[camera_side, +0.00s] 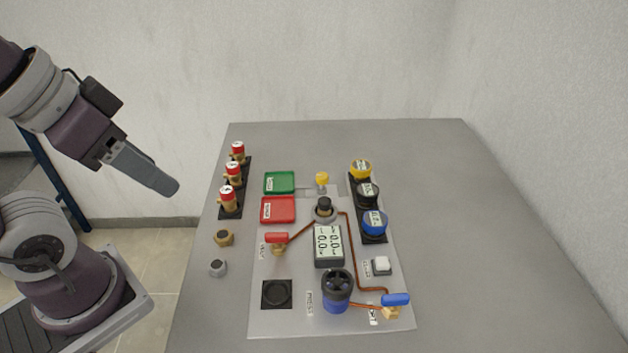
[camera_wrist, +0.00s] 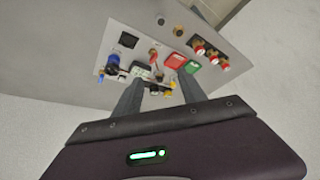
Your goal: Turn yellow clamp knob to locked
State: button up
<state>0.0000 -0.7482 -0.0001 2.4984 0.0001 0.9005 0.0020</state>
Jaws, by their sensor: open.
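The yellow clamp knob (camera_side: 322,178) is a small yellow piece standing near the back of the light grey panel (camera_side: 285,322), just right of the green tray. Its lock state is too small to read. In the wrist view the yellow knob (camera_wrist: 171,85) shows small, between my fingers and near the right one. My gripper (camera_side: 172,188) is high on the left in the side view, pointing down and right, well apart from the knob. In the wrist view my gripper (camera_wrist: 160,80) has its fingers spread, with nothing held between them.
A green tray (camera_side: 279,183) and a red tray (camera_side: 278,210) lie left of the knob. Red-topped valves (camera_side: 233,173) stand farther left. A black rack (camera_side: 382,238) with yellow, black and blue-topped cylinders stands right. A dark-topped fitting (camera_side: 324,208) stands in front. The table's right side is clear.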

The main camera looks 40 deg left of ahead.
jog(key=w+r+m+g, duration=0.2)
jog(key=w+r+m, duration=0.15)
jog(key=w, duration=0.75)
jog(key=m+g, duration=0.4)
jog(key=m, duration=0.6)
send_over(322, 175)
notch_tip(322, 175, down, 19)
jog(key=shift+r, duration=0.1)
notch_tip(322, 175, down, 7)
jog(key=shift+r, duration=0.1)
jog(key=shift+f, duration=0.3)
grip_shut()
